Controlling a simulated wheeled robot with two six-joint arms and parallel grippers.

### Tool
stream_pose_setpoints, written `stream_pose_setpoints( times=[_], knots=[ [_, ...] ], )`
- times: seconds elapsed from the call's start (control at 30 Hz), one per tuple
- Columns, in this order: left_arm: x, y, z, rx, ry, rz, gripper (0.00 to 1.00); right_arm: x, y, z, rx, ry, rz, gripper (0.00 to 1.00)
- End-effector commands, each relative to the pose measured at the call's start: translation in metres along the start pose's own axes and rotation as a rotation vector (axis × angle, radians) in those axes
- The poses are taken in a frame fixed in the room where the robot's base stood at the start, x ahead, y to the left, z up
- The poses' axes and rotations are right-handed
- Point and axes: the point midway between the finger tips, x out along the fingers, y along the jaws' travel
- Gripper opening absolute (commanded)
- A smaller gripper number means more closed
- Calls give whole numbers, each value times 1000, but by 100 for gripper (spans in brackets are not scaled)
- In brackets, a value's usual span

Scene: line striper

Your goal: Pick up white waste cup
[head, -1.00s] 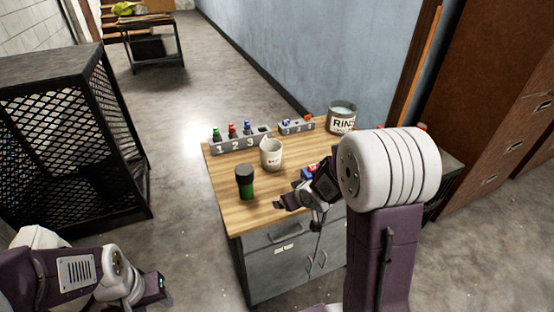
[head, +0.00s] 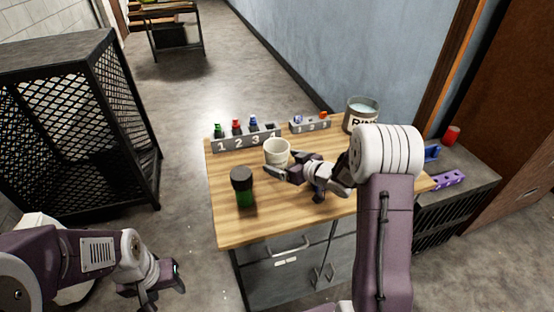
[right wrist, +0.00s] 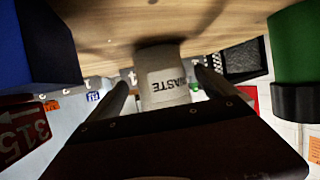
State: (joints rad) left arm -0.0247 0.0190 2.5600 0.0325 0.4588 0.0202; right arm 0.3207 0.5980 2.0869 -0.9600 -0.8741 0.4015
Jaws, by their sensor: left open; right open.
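The white waste cup (head: 277,151) stands upright on the wooden table top (head: 240,224). My right gripper (head: 274,165) is open at the cup, low on its near side. In the right wrist view, which looks upside down, the cup (right wrist: 163,76) with its WASTE lettering shows between the two fingers of the right gripper (right wrist: 162,82); whether they touch it I cannot tell. My left gripper (head: 172,279) is open and empty, low at the left, away from the table.
A dark-capped green bottle (head: 242,187) stands left of my right gripper. A numbered rack (head: 245,139) with several small bottles, a smaller rack (head: 311,124) and the RINSE pot (head: 361,115) line the back. A mesh cage (head: 125,120) stands left; floor lies between.

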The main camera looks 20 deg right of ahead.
Motion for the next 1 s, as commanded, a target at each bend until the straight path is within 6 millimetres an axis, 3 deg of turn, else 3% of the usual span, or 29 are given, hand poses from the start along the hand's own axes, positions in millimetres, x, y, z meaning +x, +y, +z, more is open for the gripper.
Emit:
stream_pose_setpoints(
  times=[0.2,0.43,0.47,0.6,0.7,0.9,1.0],
  knots=[
    [3,0,0,0,0,0,49,35,0,-3,0,-1,-1,96],
    [3,0,0,0,0,0,49,37,0,-4,0,0,0,96],
    [3,0,0,0,0,0,49,37,0,-4,0,0,0,93],
    [3,0,0,0,0,0,49,37,0,-4,0,-1,0,54],
    [3,0,0,0,0,0,49,37,0,-3,0,-1,0,30],
    [2,0,0,0,0,0,49,36,0,-5,0,0,0,30],
    [-3,0,0,0,0,0,49,32,0,-17,-1,1,1,30]
  ],
)
